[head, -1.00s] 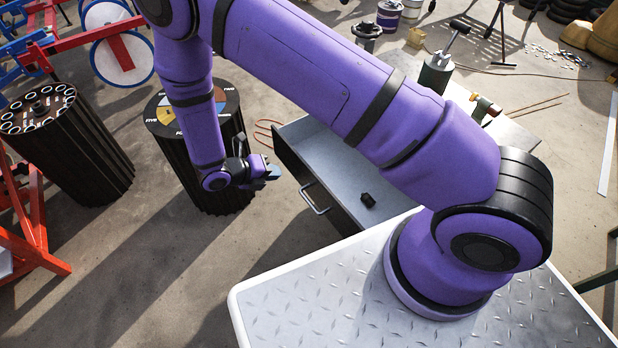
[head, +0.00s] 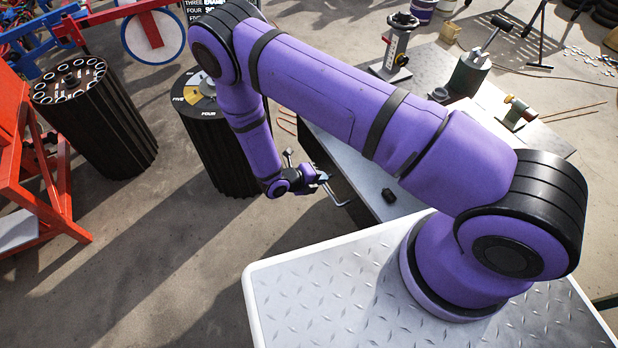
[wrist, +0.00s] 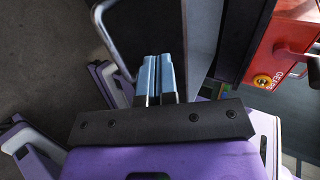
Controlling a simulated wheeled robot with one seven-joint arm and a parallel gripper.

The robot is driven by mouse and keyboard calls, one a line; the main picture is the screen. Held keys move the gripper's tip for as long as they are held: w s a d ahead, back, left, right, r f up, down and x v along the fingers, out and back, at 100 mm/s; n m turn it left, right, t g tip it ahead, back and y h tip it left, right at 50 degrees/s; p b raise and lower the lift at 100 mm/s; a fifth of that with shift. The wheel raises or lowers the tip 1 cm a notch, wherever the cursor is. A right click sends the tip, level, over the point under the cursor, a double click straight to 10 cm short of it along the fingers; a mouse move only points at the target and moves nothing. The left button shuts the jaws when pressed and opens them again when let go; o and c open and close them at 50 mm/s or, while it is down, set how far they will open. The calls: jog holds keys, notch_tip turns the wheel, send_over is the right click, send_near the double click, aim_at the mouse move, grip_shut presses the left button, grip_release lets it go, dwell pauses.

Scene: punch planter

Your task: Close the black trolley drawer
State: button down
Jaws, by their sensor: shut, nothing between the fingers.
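The black trolley drawer (head: 338,163) stands open beside my platform, its grey inside (head: 372,178) showing under my arm. A small black object (head: 388,196) lies in it. Its silver bar handle (head: 334,196) is on the front face and also shows in the wrist view (wrist: 108,32). My gripper (head: 323,178) is at the drawer front, close to the handle. In the wrist view its blue fingers (wrist: 159,72) are together and empty, to the right of the handle, before a dark panel (wrist: 150,25). I cannot tell whether they touch it. My arm hides part of the trolley.
A black ribbed drum (head: 215,140) stands behind my gripper, and another (head: 100,125) farther left. A red frame (head: 40,150) is at the left. Tools stand on the grey bench top (head: 435,75). Floor left of my platform is clear.

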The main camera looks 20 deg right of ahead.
aim_at(340, 172)
jog(key=d, duration=0.3)
jog(key=shift+w+d+f, duration=0.2)
jog(key=shift+w+d, duration=0.1)
jog(key=shift+w, duration=0.05)
jog(key=shift+w+d, duration=0.1)
jog(key=shift+d, duration=0.45)
